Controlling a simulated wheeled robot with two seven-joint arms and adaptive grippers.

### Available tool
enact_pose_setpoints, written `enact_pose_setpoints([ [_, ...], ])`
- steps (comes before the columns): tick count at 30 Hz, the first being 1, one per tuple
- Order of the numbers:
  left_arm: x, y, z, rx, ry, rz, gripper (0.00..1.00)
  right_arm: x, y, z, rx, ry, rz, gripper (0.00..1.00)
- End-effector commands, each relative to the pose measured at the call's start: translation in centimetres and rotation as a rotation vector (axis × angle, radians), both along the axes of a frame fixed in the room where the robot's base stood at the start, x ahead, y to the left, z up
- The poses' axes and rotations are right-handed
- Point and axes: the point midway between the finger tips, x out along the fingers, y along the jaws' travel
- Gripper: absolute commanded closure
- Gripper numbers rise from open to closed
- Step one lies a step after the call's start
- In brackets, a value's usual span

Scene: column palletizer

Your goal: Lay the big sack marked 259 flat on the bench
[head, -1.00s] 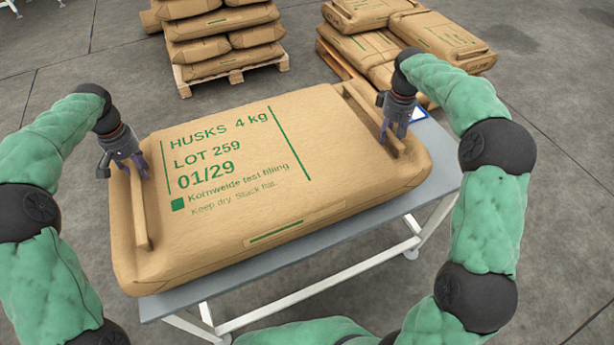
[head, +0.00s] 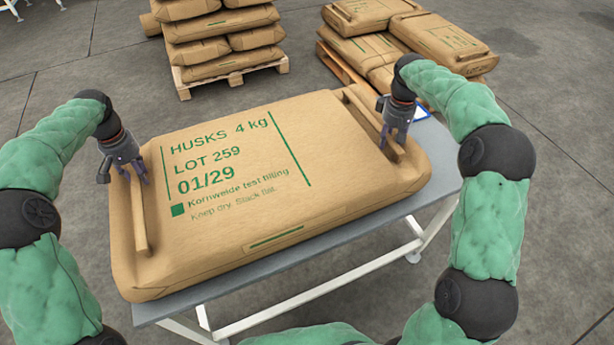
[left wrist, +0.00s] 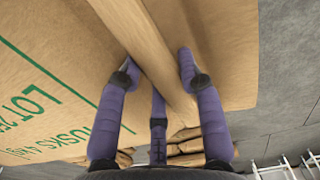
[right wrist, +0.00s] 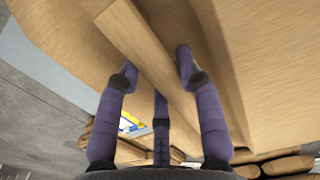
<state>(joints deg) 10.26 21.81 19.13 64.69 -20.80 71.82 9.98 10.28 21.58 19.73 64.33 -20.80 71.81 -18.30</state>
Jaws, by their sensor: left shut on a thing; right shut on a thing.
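The big sack (head: 290,195) is tan paper with green print, including LOT 259. It lies print side up, roughly level, over the grey bench (head: 290,267), and its left end reaches out past the bench top. I cannot tell whether its underside touches the bench all along. My left gripper (head: 140,182) is shut on the raised ridge at the sack's left end. My right gripper (head: 392,143) is shut on the matching ridge at the right end. The ridge runs between the fingers in the left wrist view (left wrist: 140,45) and the right wrist view (right wrist: 140,40).
A pallet (head: 230,75) with stacked sacks (head: 225,45) stands behind the bench. Another pallet (head: 340,62) with sacks (head: 440,38) stands at the back right. A small blue-edged white item (head: 421,112) shows by the bench's far right end.

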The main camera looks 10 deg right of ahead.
Motion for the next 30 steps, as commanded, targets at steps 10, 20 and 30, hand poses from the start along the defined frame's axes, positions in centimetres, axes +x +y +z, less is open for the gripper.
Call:
enact_pose_setpoints([
  [10,0.0,0.0,0.0,0.000,-0.001,0.000,0.40,0.0,0.0,0.0,0.000,0.000,0.000,0.40],
  [20,0.1,0.1,2.1,0.001,-0.005,0.001,0.40,0.0,0.0,0.0,0.000,0.000,0.000,0.40],
  [30,0.2,-0.1,8.7,0.001,-0.004,0.000,0.40,0.0,0.0,0.0,0.000,0.000,0.000,0.40],
])
